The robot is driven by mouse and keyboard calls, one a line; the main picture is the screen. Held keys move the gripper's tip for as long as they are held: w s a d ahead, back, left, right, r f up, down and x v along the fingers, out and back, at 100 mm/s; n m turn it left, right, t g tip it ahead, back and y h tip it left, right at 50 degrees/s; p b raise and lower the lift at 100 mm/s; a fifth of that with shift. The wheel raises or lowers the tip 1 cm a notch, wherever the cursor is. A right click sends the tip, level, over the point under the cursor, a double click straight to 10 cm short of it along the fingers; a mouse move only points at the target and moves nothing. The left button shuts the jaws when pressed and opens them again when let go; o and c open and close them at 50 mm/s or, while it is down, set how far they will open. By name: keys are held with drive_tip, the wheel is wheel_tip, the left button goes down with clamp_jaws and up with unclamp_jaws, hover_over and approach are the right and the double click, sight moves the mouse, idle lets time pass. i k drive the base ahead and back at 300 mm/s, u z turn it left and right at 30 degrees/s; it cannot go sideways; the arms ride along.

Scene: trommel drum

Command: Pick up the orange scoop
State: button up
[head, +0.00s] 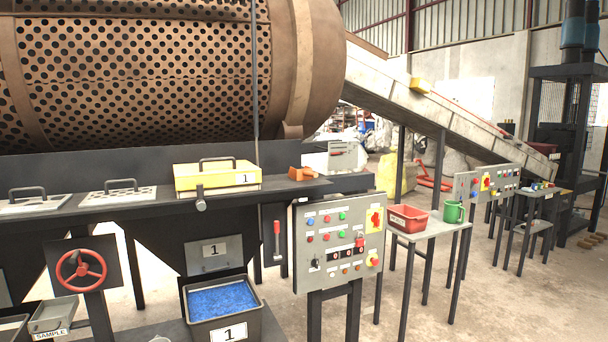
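A small orange object that looks like the orange scoop (301,174) lies on the dark ledge (285,186) below the perforated drum. It sits just right of the yellow box marked 1 (217,179), with a gap between them. It is small in the head view, so its handle direction is hard to make out. My gripper is not in view.
The control panel (338,244) stands in front, right and below the ledge. A bin of blue material (222,300) is below. A red tray (408,217) and green mug (453,212) stand on a small table. Open floor lies right of it.

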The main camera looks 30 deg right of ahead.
sight(307, 173)
drive_tip(key=i, duration=1.2)
drive_tip(key=u, duration=0.4)
